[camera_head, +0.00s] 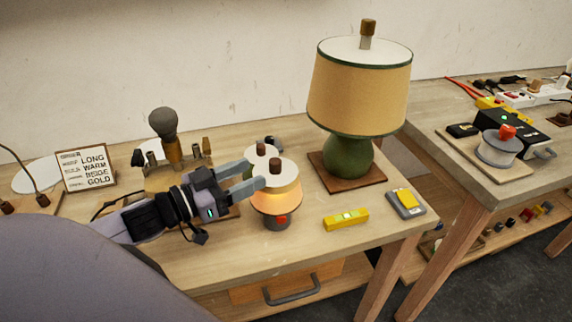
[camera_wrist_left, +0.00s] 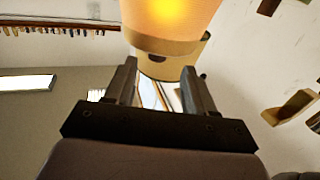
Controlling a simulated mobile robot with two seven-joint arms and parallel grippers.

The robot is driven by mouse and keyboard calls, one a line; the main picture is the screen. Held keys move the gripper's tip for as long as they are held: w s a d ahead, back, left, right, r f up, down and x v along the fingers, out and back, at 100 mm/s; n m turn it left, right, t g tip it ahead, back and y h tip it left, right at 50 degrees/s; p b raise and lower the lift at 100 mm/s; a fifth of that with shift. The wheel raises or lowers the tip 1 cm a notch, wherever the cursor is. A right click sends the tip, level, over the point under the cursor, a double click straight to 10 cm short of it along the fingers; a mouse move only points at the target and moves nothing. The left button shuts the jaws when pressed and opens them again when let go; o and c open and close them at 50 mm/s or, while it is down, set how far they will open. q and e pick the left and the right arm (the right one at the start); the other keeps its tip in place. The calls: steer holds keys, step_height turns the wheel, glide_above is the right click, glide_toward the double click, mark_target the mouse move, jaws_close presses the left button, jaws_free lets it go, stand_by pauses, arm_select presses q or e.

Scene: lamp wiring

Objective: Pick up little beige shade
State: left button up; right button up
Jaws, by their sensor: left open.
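A little beige shade (camera_head: 280,203), lit warm from inside, sits on a small grey lamp base (camera_head: 277,222) with a red button. It has a pale top and a brown knob. A second brown knob shows just behind it, on what looks like another small shade mostly hidden. My left gripper (camera_head: 257,173) is open and points at the shade from the left, its fingertips close to the upper part. In the left wrist view the glowing shade (camera_wrist_left: 170,18) is above the open fingers, with a beige band beyond it; contact cannot be told. My right gripper is not in view.
A large lamp with a beige shade (camera_head: 360,92) and green base (camera_head: 348,157) stands right of the gripper. A yellow level (camera_head: 346,220) and a grey-yellow device (camera_head: 406,203) lie at the front right. A sign (camera_head: 86,168) and a bulb on a stand (camera_head: 164,123) are left.

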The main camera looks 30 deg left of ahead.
mark_target(270, 166)
arm_select(q)
steer(key=shift+r+x, duration=0.2)
steer(key=shift+x, duration=2.15)
steer(key=shift+p+x, duration=0.4)
steer(key=shift+x, duration=0.75)
steer(key=shift+d+f, duration=0.1)
steer(key=shift+s, duration=0.1)
jaws_close()
